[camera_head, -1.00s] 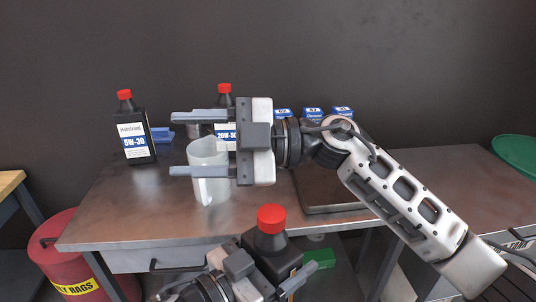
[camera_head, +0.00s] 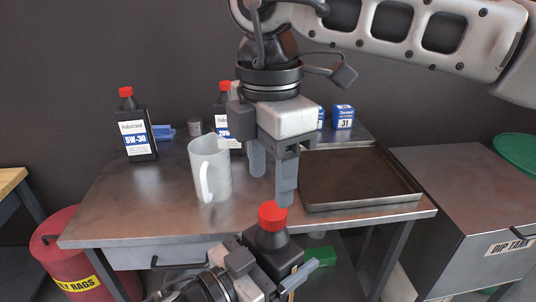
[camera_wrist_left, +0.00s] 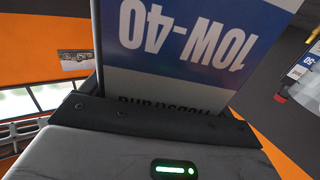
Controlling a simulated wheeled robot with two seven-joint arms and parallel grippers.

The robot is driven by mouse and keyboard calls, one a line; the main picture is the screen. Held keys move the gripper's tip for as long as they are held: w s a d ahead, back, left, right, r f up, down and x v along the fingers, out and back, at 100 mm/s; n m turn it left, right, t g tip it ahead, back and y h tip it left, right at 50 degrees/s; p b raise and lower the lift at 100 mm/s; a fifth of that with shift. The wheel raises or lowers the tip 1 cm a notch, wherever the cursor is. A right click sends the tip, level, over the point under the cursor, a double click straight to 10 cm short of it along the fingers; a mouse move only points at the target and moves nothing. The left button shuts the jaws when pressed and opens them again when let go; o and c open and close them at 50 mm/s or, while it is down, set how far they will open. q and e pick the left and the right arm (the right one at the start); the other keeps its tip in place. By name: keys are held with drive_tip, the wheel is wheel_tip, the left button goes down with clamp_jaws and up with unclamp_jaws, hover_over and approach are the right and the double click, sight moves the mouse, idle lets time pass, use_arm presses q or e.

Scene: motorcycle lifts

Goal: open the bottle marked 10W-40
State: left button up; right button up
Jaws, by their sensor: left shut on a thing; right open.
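The black bottle (camera_head: 274,246) with a red cap (camera_head: 271,215) is upright in front of the table's front edge. In the left wrist view its label (camera_wrist_left: 185,38) fills the top and reads 10W-40 upside down. My left gripper (camera_head: 272,274) is shut on the bottle's body, low in the head view. The red cap is on the bottle. My right gripper (camera_head: 272,184) points down just above the cap, open, its two fingers apart with nothing between them. Its farther-right fingertip overlaps the cap's top edge in the picture; I cannot tell whether they touch.
On the table (camera_head: 150,213) stand a white jug (camera_head: 217,172), a 5W-30 bottle (camera_head: 137,130), another red-capped bottle (camera_head: 222,118) partly hidden by my right gripper, and a dark tray (camera_head: 350,180). Blue boxes (camera_head: 343,118) stand behind. A red rag bin (camera_head: 68,250) is left.

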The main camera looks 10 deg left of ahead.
sight(269, 209)
wheel_tip(269, 209, down, 6)
drive_tip(key=shift+r, duration=0.15)
drive_tip(key=c, duration=1)
drive_tip(key=n, duration=1.2)
drive_tip(key=shift+d+r, duration=0.1)
drive_tip(key=n, duration=1)
drive_tip(key=shift+d, duration=0.1)
drive_tip(key=n, duration=0.2)
drive_tip(key=shift+n, duration=0.4)
drive_tip(key=n, duration=0.7)
drive_tip(key=shift+w+n, duration=0.2)
drive_tip(key=shift+n, duration=0.1)
drive_tip(key=n, duration=0.7)
drive_tip(key=shift+w+r, duration=0.1)
drive_tip(key=shift+w, duration=0.05)
drive_tip(key=n, duration=1.4)
drive_tip(key=shift+a+n, duration=0.2)
drive_tip(key=shift+n, duration=0.1)
